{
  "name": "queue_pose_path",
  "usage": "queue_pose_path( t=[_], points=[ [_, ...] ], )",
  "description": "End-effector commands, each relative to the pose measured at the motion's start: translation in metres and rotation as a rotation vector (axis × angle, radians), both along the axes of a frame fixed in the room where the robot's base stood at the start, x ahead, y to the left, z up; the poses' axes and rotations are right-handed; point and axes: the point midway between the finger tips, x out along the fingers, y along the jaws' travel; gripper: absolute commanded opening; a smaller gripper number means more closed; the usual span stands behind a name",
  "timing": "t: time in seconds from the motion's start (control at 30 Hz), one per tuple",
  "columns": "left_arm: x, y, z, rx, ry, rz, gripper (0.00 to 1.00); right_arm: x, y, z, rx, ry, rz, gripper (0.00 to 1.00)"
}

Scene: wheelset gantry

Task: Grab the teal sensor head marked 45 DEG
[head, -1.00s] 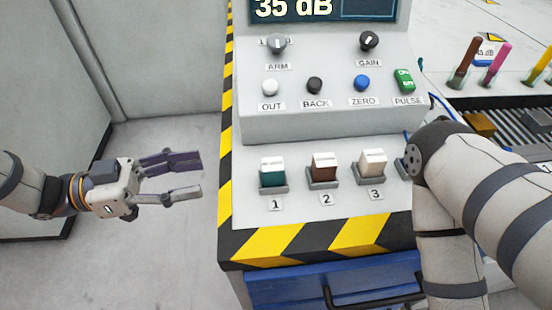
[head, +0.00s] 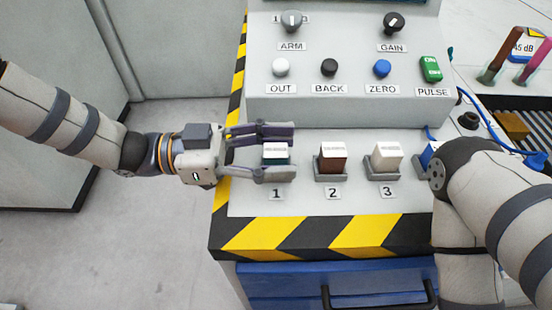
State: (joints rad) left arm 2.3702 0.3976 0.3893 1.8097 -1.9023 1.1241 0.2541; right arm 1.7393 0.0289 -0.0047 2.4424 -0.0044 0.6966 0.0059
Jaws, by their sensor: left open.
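The teal sensor head (head: 275,160) stands in the slot numbered 1 on the sloped grey console panel. Its white top shows, but the marking on it is too small to read. My left gripper (head: 293,153) comes in from the left and is open. One finger is on the far side of the teal head and one is on the near side, covering part of its lower front. I cannot tell whether either finger touches it. My right gripper is not in view; only my right arm shows at the right.
A brown head (head: 333,160) and a white-grey head (head: 384,158) stand in slots 2 and 3. A blue block (head: 428,157) is partly hidden by my right arm. Knobs and buttons, such as OUT (head: 281,67), line the raised panel behind.

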Motion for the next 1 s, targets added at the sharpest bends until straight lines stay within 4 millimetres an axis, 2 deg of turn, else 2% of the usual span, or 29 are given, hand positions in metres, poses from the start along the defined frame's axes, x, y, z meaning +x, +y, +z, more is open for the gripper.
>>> queue_pose_path(
  t=[0.13,0.33,0.63,0.73,0.87,1.0],
  points=[
    [0.0,0.0,0.001,0.0,-0.001,0.0,0.46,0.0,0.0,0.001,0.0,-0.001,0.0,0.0],
    [0.0,0.001,0.001,0.0,-0.001,0.0,0.01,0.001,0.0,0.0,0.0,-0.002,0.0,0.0],
    [0.0,0.001,0.002,-0.001,-0.001,0.0,0.0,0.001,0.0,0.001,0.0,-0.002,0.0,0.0],
    [0.0,0.001,0.008,-0.001,-0.002,0.0,0.0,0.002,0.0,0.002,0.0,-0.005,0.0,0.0],
    [0.0,0.0,0.033,-0.001,-0.008,-0.001,0.0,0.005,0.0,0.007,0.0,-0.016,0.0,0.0],
    [-0.029,-0.003,0.073,-0.003,-0.007,-0.003,0.0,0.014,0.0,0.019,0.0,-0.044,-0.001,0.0]
  ],
)
